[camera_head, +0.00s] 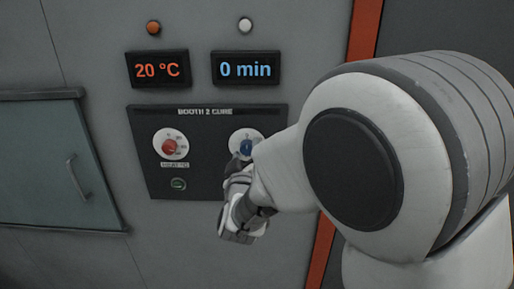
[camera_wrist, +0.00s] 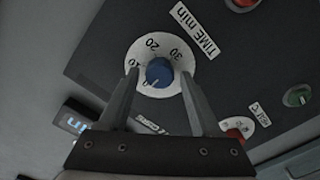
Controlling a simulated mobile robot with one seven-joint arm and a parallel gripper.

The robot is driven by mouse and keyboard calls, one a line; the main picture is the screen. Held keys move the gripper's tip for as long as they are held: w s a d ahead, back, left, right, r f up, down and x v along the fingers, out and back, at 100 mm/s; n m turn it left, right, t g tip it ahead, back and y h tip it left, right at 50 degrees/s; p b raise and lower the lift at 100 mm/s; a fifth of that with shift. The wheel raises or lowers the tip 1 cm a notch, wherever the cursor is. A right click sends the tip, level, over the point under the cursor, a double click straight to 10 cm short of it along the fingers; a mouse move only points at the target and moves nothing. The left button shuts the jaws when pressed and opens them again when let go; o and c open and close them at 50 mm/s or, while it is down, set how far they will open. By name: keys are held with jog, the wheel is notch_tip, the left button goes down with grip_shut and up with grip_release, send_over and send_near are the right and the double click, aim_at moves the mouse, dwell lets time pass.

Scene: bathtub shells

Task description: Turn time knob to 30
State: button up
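The blue time knob (camera_head: 246,146) sits at the right of the dark control panel, partly hidden by my arm in the head view. In the wrist view the time knob (camera_wrist: 159,71) is on a white dial with 10, 20 and 30 readable, beside a "TIME min" label (camera_wrist: 194,30). Its pale mark points to the lower left, near the 0 end. The time display (camera_head: 245,69) reads 0 min. My gripper (camera_wrist: 160,76) is open, one finger on each side of the knob, with gaps visible between fingers and knob.
The temperature display (camera_head: 158,69) reads 20 °C. A door with a handle (camera_head: 76,174) is at the far left. An orange strip (camera_head: 364,30) runs down the right.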

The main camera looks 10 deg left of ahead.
grip_shut()
